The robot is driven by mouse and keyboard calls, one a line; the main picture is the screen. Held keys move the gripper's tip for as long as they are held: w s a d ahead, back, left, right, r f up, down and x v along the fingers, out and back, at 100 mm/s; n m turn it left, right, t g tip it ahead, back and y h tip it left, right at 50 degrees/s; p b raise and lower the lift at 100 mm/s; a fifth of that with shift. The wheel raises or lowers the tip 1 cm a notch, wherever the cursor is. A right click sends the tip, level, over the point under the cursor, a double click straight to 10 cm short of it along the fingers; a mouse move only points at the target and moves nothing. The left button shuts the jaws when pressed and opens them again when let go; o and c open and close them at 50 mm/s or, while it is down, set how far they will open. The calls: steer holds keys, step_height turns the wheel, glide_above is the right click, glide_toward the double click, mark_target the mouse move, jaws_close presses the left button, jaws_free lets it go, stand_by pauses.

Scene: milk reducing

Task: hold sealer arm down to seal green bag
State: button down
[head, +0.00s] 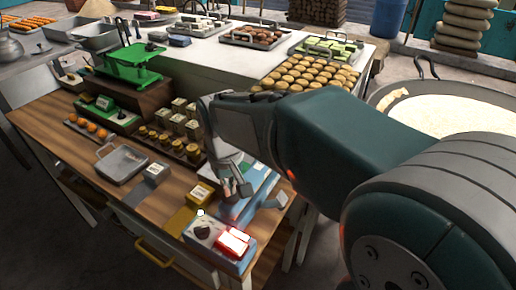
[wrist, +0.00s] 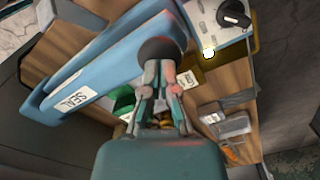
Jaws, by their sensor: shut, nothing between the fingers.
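The blue sealer (head: 262,190) stands at the right end of the wooden table, partly behind my gripper. In the wrist view its long blue sealer arm (wrist: 105,57) runs diagonally to a dark round knob (wrist: 160,50). My gripper (head: 237,188) points down over the sealer, fingers together and empty. In the wrist view the fingertips (wrist: 159,72) overlap the knob's edge; I cannot tell whether they press on it. A piece of the green bag (wrist: 124,100) shows beside the fingers, mostly hidden by the gripper and sealer. I cannot make it out in the head view.
A control box (head: 216,243) with a dark dial and glowing red lamp sits at the table's near corner. Small jars (head: 163,142), a metal tray (head: 120,164) and a green scale (head: 132,65) stand to the left. A large pan of milk (head: 463,108) is right.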

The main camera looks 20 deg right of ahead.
stand_by(0.4)
step_height(320, 180, up, 15)
stand_by(2.0)
stand_by(0.4)
steer(key=s+d+f+m+t, duration=0.1)
steer(key=s+d+f+t, duration=0.2)
steer(key=s+f, duration=0.7)
steer(key=s+t, duration=0.1)
steer(key=t, duration=0.1)
steer(key=shift+s+f+t, duration=0.3)
steer(key=shift+s+f, duration=0.05)
